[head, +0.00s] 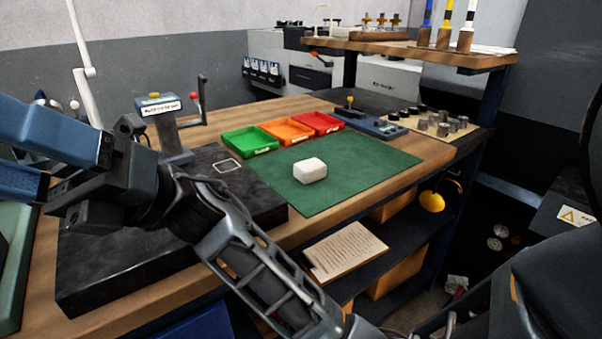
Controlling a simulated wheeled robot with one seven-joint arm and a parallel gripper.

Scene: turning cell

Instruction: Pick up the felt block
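The felt block appears to be the white, rounded block (309,170) lying on the green mat (345,190), near the mat's middle. My gripper (18,157) is at the left edge of the head view, well left of the block and apart from it. Its blue finger-like parts run out of the frame, so their tips are hidden. I cannot tell whether it is open or shut.
A dark flat slab (130,262) lies left of the mat, partly behind my arm. Green (249,141), orange (287,131) and red (318,123) trays stand along the mat's back edge. A blue device (370,122) stands behind right. Bare mat surrounds the block.

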